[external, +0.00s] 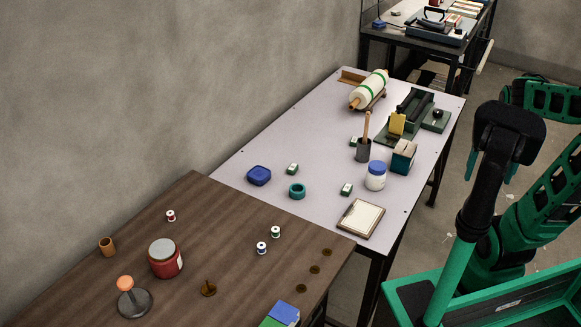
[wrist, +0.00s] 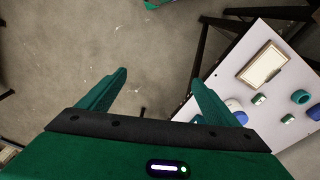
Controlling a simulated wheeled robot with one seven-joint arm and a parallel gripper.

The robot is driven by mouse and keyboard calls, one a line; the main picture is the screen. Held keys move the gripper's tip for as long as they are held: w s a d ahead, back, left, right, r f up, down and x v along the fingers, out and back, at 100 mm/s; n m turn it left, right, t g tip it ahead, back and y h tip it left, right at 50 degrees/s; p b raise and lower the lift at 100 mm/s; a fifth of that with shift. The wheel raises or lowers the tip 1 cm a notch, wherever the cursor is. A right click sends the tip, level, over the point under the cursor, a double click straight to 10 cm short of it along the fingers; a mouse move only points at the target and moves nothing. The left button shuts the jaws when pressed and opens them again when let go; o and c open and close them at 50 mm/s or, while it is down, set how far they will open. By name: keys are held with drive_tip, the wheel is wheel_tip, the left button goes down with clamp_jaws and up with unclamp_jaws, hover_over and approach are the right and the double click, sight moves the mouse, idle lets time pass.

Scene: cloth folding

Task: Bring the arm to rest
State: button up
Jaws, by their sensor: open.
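My gripper (wrist: 160,77) shows in the wrist view with its two green fingers spread wide apart. Only bare grey floor shows between the fingers, and nothing is held. In the external view my green and black arm is folded up at the right, beyond the right edge of the light table (external: 325,155). The gripper is mostly hidden there behind a black arm link.
A brown table (external: 110,225) with a red jar (external: 165,263) stands at lower left. The floor (wrist: 60,50) under the gripper is clear.

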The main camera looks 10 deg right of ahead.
drive_tip(key=s+m+y, duration=0.1)
drive_tip(key=s, duration=0.6)
drive_tip(key=shift+d+m+g, duration=0.25)
drive_tip(key=shift+m+g, duration=0.05)
drive_tip(key=shift+g, duration=0.1)
drive_tip(key=shift+w, duration=0.1)
